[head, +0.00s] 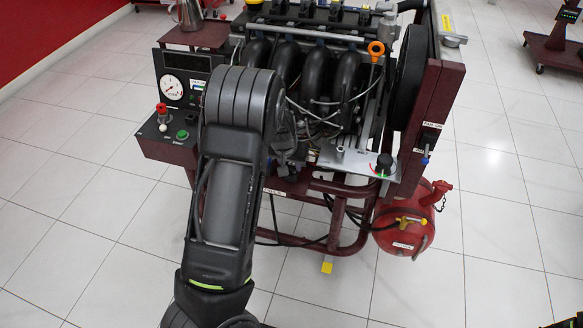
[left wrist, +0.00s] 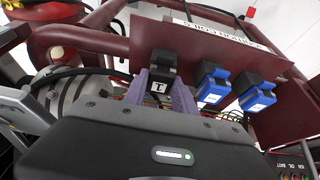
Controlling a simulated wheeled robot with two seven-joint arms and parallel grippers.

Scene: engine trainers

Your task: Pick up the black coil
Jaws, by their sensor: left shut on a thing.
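The black coil (left wrist: 163,66) is a small black block with a white tag in the left wrist view. It is at a dark red panel (left wrist: 150,36), beside two blue-and-black coils (left wrist: 212,86) to its right. My left gripper (left wrist: 162,92) has its two purple fingers shut on the black coil, one on each side. I cannot tell whether the coil is still seated in the panel. In the head view my left arm reaches to the front of the engine trainer (head: 310,60), and its fingers and the coil are hidden there.
A red tank (head: 403,225) stands at the lower right of the trainer. A control box with a gauge (head: 172,88) is left of my arm. Red frame tubes (head: 345,245) and thin wires lie close by. The tiled floor (head: 500,230) is clear at right.

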